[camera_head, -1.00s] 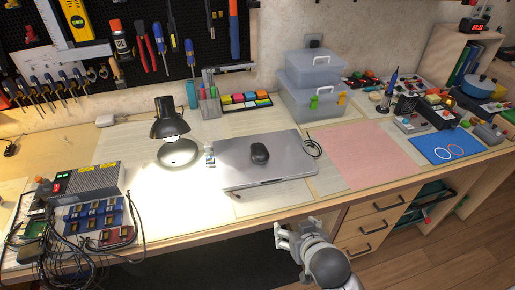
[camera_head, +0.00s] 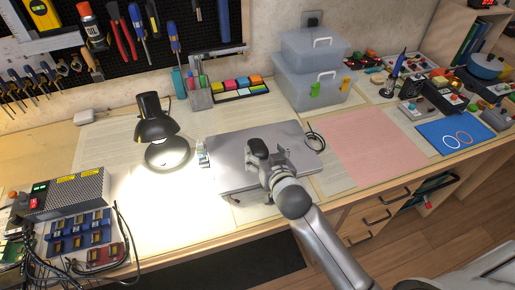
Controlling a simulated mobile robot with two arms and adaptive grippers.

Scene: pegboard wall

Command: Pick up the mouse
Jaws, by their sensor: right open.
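The black mouse (camera_head: 258,146) is on the closed grey laptop (camera_head: 223,150) in the middle of the desk. My right gripper (camera_head: 265,155) reaches in from the lower right and is over the laptop at the mouse. It is open, with its fingers close to the mouse. The gripper hides part of the mouse, and I cannot tell whether the fingers touch it. My left gripper is out of view.
A lit black desk lamp (camera_head: 158,130) stands left of the laptop. A pink mat (camera_head: 378,148) lies to its right with clear room. Stacked clear boxes (camera_head: 312,82) and a pen holder (camera_head: 200,96) stand behind. A coiled black cable (camera_head: 315,138) lies by the laptop's right edge.

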